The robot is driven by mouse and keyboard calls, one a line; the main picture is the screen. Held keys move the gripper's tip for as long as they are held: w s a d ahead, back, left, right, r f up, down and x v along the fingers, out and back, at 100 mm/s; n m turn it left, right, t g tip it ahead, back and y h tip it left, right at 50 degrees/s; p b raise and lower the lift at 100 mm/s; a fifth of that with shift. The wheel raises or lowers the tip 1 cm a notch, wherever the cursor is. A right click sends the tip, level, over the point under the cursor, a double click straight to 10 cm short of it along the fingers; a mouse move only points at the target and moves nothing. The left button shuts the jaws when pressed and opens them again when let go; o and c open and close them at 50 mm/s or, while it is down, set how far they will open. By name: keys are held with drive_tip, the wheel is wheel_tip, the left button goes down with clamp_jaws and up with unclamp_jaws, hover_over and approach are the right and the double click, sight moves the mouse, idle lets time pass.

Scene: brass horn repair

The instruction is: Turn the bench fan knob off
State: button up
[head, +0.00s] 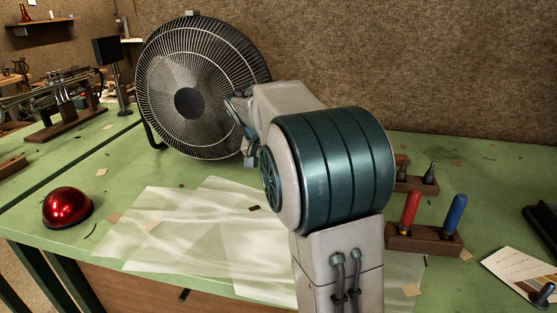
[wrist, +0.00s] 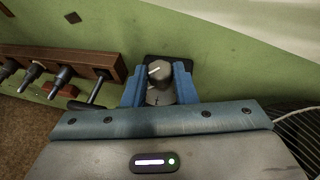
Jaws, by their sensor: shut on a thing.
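The bench fan (head: 187,103) stands on the green bench at the back, with a round black grille. Part of its grille (wrist: 296,128) shows at the right edge of the wrist view. The fan knob (wrist: 159,72) is a grey round knob with a white pointer line, on a dark plate. My gripper (wrist: 160,84) has its two blue fingers on either side of the knob and is shut on it. In the head view my arm hides the knob and most of the gripper.
A wooden rack with dark-tipped tools (wrist: 62,76) stands left of the gripper in the wrist view. In the head view, a red dome (head: 67,207) sits at left, translucent sheets (head: 190,232) lie in front, and a block with red and blue handles (head: 424,238) stands at right.

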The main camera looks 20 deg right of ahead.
drive_tip(key=g+h+p, duration=0.1)
drive_tip(key=n+g+h+p, duration=0.1)
drive_tip(key=h, duration=0.1)
drive_tip(key=a+g+h+p, duration=0.1)
drive_tip(key=h, duration=0.1)
drive_tip(key=shift+w+f, duration=0.2)
drive_tip(key=shift+w, duration=0.1)
drive_tip(key=n+g+h, duration=0.1)
drive_tip(key=h, duration=0.1)
drive_tip(key=f+h+p, duration=0.1)
drive_tip(key=h, duration=0.2)
drive_tip(key=shift+w+a+n+g, duration=0.1)
drive_tip(key=shift+a+n+g, duration=0.05)
drive_tip(key=shift+n+g, duration=0.25)
drive_tip(key=o, duration=1)
drive_tip(key=p+v, duration=0.1)
drive_tip(key=v, duration=1.3)
drive_tip(key=shift+w+f, duration=0.1)
drive_tip(key=shift+f, duration=0.1)
